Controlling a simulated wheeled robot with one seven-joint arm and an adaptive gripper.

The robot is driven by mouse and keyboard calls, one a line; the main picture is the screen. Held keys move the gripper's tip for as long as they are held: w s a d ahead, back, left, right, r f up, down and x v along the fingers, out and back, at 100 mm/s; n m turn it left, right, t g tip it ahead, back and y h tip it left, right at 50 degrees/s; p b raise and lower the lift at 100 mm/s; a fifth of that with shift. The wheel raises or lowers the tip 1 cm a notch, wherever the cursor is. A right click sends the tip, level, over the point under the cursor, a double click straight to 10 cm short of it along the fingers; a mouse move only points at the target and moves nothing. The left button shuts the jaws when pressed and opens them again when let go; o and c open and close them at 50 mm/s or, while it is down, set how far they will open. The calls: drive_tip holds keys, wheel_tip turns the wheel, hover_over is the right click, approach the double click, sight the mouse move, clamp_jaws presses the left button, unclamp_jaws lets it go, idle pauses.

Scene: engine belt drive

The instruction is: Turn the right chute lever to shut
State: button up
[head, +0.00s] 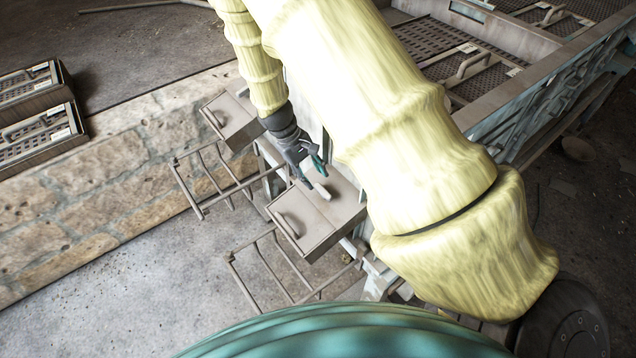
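Two grey box-shaped chutes with front handles stand along the machine's side. The right chute (310,228) is the nearer one, lower in the head view. A small pale piece, which looks like its lever (323,190), sits on its top. My gripper (316,180) is over that top, pointing down and right. Its two dark fingers are spread, with the pale piece just beyond the fingertips. I cannot tell whether they touch it. My arm hides part of the machine behind the chute.
The left chute (230,121) stands close behind my gripper. Wire racks (262,262) stick out below both chutes. A stone wall (110,185) runs along the left, with crates (38,135) beyond it. The machine's long trough (560,60) lies at upper right.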

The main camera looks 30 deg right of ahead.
drive_tip(key=shift+v, duration=2.45)
